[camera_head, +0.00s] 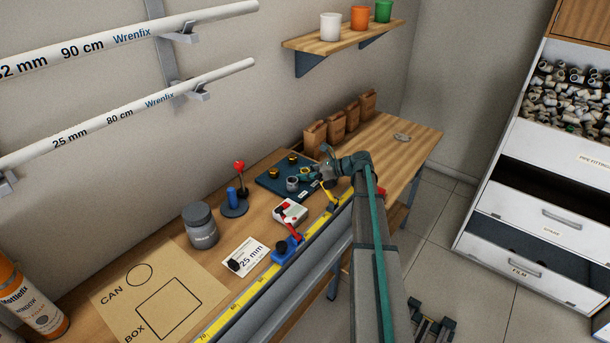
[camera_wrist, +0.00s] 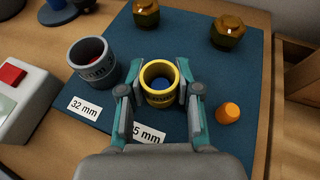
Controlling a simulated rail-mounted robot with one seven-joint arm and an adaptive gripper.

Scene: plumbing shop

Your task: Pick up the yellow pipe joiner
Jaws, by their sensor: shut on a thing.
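The yellow pipe joiner (camera_wrist: 160,100) is a short open ring, upright between my fingers in the wrist view. My gripper (camera_wrist: 159,90) is shut on it, one finger on each side. Blue shows through its opening; I cannot tell whether it touches the blue mat (camera_wrist: 185,20) or is slightly above it. A larger dark grey joiner (camera_wrist: 92,63) stands to its left behind a "32 mm" label (camera_wrist: 84,108). A second label (camera_wrist: 148,133) is partly hidden by my gripper. In the head view my gripper (camera_head: 312,173) is over the mat, and the yellow joiner is not clearly visible.
Two brass fittings (camera_wrist: 146,14) (camera_wrist: 228,32) stand at the mat's back. A small orange piece (camera_wrist: 228,112) is close to the right finger. A white device with a red button (camera_head: 290,212) and a red-knobbed stand (camera_head: 236,198) are nearby.

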